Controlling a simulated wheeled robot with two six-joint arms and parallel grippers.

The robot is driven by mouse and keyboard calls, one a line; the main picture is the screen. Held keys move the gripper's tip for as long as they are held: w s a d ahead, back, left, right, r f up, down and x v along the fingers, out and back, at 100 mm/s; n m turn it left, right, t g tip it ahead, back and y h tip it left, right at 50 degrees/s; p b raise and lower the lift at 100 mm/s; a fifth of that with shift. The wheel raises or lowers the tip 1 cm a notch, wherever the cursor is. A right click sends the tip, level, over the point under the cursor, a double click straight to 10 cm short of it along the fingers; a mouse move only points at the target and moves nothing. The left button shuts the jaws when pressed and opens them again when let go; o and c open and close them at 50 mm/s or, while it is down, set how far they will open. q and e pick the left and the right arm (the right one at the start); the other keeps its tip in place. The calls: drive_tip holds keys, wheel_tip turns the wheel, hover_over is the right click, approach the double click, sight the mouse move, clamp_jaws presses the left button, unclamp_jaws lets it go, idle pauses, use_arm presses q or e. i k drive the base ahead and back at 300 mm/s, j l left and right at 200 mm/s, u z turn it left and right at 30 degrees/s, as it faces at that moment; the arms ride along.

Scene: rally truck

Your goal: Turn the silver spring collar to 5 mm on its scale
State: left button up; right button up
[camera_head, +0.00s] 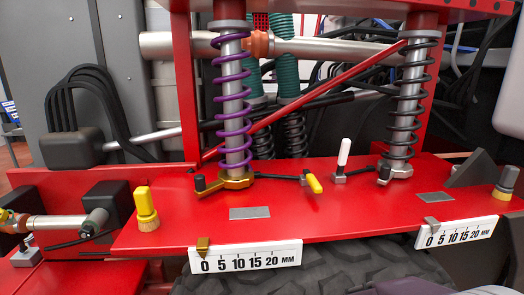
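The silver spring collar (401,171) sits at the foot of the right shock absorber, under a black coil spring (411,105). A short dark knob (384,173) sticks out at its left side. The right scale (457,233) is a white strip marked 0 to 20 mm on the front edge of the red shelf. Its silver pointer (432,223) stands at about the 0 mark. A lever with a white handle (344,152) stands upright to the left of the silver collar. Neither gripper can be made out in the head view.
A gold collar (236,180) sits under a purple spring (232,95), with its own scale (245,257) and gold pointer (203,244) near 0. A yellow-handled lever (314,183) lies low. A yellow-topped brush (146,208) stands left. The red shelf (350,215) is clear in front.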

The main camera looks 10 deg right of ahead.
sight(388, 171)
drive_tip(key=k+j+z, duration=0.15)
drive_tip(key=z, duration=1.15)
drive_tip(key=i, duration=0.2)
drive_tip(key=k, duration=0.35)
drive_tip(key=i+l+z, duration=0.8)
drive_tip(key=k+j, duration=0.05)
